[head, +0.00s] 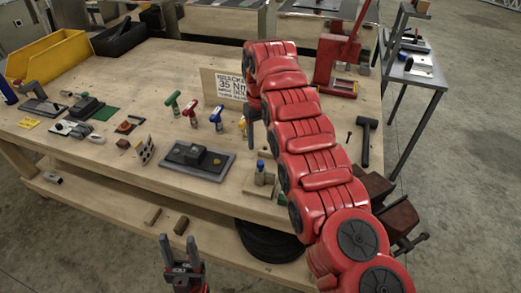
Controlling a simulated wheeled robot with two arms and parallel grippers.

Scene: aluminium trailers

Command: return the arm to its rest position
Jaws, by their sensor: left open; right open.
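My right arm (305,130), red with dark round joint caps, stretches from the lower right up over the wooden workbench (190,72). Its far end bends down near the sign board. My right gripper (250,128) hangs there over the bench, open, mostly hidden behind the arm links. My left gripper (180,243) is low in the picture, in front of the bench's lower shelf. Its two dark fingers point up, apart, with nothing between them.
Close to the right arm are a sign board (223,88), a red press (336,66), a hammer (366,138) and a small fixture (261,180). A grey plate with a dark block (196,160) lies left of it. Open floor (462,190) is at right.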

